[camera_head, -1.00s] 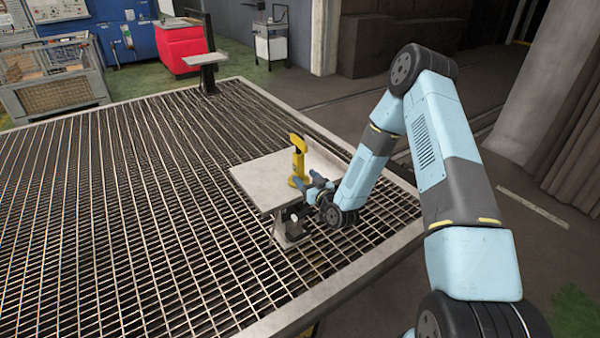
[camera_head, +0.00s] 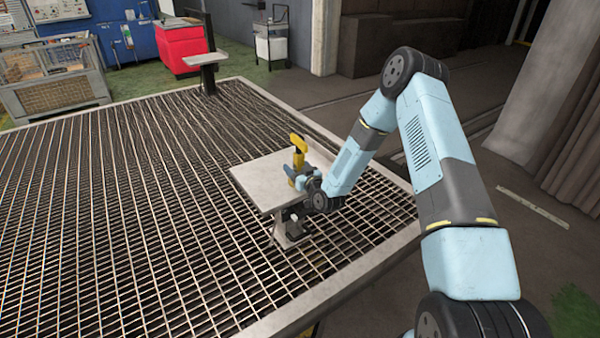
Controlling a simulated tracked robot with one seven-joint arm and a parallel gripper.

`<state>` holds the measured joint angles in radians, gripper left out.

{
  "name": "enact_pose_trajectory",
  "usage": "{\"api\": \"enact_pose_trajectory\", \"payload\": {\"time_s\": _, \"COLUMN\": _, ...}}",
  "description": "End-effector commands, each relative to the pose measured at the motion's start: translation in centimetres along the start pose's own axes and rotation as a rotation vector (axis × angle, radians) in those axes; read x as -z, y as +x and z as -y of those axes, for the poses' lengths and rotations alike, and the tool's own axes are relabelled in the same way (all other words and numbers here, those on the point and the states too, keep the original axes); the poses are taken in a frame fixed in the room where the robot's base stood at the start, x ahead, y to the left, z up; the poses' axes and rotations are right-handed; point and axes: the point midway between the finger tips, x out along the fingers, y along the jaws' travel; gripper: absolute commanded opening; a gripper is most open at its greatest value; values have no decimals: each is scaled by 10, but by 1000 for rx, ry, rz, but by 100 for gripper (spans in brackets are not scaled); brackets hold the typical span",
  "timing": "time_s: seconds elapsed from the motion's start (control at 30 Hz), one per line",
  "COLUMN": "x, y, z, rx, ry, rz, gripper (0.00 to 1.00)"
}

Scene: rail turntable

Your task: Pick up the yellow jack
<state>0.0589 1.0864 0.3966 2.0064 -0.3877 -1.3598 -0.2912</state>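The yellow jack (camera_head: 298,150) stands upright on a small light-grey table (camera_head: 258,182), near that table's right side. My gripper (camera_head: 296,172) is at the lower part of the jack, with its blue fingers close around or beside it. The wrist is just to the right of and below the jack, low over the table's right edge. The fingers hide part of the jack's base. The view is too small to tell whether they touch it or are closed on it.
The small table stands on a large metal grating (camera_head: 120,220) with a raised rim. A second small stand (camera_head: 206,60) is at the far edge. A wire crate (camera_head: 55,80) and a red cabinet (camera_head: 182,46) lie beyond. The grating to the left is clear.

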Motion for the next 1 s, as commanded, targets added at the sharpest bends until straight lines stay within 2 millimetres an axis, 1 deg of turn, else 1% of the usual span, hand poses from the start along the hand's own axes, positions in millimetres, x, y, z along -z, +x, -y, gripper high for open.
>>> {"api": "enact_pose_trajectory", "payload": {"time_s": 0.03, "x": 0, "y": 0, "z": 0, "rx": 0, "ry": 0, "rz": 0, "gripper": 60}}
{"api": "enact_pose_trajectory", "payload": {"time_s": 0.07, "x": 0, "y": 0, "z": 0, "rx": 0, "ry": 0, "rz": 0, "gripper": 57}}
{"api": "enact_pose_trajectory", "payload": {"time_s": 0.67, "x": 0, "y": 0, "z": -1, "rx": -1, "ry": 0, "rz": 0, "gripper": 0}}
{"api": "enact_pose_trajectory", "payload": {"time_s": 1.0, "x": 1, "y": 0, "z": -2, "rx": -2, "ry": -1, "rz": -2, "gripper": 0}}
